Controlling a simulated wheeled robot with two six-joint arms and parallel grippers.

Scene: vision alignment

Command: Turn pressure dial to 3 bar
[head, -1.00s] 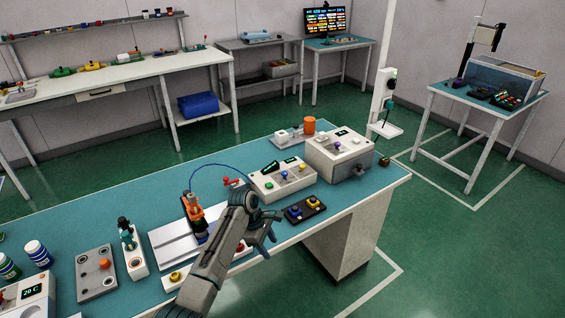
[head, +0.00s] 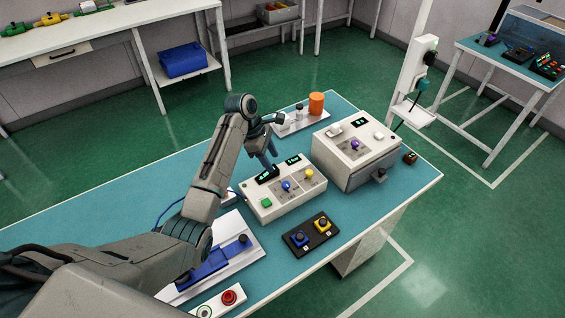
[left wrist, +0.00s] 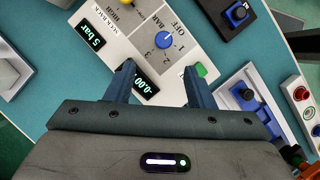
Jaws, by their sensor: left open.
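The pressure dial is a blue knob (left wrist: 163,40) on a white control box (left wrist: 205,32), beside the printed marks OFF, 1, 2, 3 and BAR. Which mark it points at is too small to tell. It also shows in the head view (head: 286,186), on the same box (head: 258,188). A small display (left wrist: 146,84) near it seems to read -0.00. My left gripper (left wrist: 159,70) is open and empty, its fingertips apart on either side of the display end of the dial's panel. In the head view my left gripper (head: 268,160) hangs over the box's back edge, short of the knob.
A yellow knob (head: 309,174) and a green button (head: 266,203) share the box. A larger white box (head: 355,155) stands close on the right. A black two-knob pad (head: 311,236) lies in front. A blue slide fixture (head: 215,262) is at left.

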